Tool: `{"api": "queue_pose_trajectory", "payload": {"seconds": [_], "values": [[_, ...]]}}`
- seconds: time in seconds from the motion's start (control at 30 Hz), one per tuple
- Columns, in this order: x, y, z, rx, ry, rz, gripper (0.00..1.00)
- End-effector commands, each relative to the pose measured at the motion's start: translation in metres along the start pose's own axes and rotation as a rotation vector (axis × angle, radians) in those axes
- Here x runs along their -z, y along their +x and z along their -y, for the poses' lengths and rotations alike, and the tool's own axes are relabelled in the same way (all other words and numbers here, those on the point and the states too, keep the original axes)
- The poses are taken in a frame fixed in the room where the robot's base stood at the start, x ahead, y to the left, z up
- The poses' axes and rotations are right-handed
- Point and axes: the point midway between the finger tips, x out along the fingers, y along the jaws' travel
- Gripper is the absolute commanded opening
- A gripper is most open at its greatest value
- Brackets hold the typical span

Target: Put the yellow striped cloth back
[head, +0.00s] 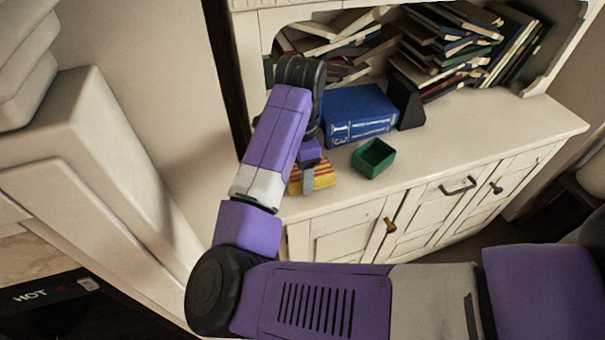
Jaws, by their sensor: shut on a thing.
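The yellow striped cloth (324,176), yellow with red stripes, is at the left end of the white cabinet top, near its front edge. My gripper (308,184) is over the cloth and shut on it. My purple arm hides part of the cloth and most of the gripper. I cannot tell whether the cloth rests on the cabinet top or is held just above it.
A small green open box (373,158) stands just right of the cloth. A thick blue book (358,114) and a black bookend (406,101) stand behind. Several leaning books (450,45) fill the shelf. The cabinet top (500,120) is clear at right.

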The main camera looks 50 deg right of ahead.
Motion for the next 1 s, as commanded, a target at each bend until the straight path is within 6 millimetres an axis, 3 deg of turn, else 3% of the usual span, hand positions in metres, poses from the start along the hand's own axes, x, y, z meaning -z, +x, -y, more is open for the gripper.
{"api": "queue_pose_trajectory", "payload": {"seconds": [0.27,0.3,0.4,0.77,1.0], "values": [[0.000,0.002,0.000,0.000,-0.001,0.000,0.29],[0.000,0.002,0.000,0.000,-0.001,0.000,0.63],[0.000,0.002,0.000,0.000,-0.001,0.000,0.82],[0.000,-0.001,0.000,0.000,0.000,0.000,0.83],[0.000,-0.033,0.001,0.003,0.000,0.001,0.83]]}}
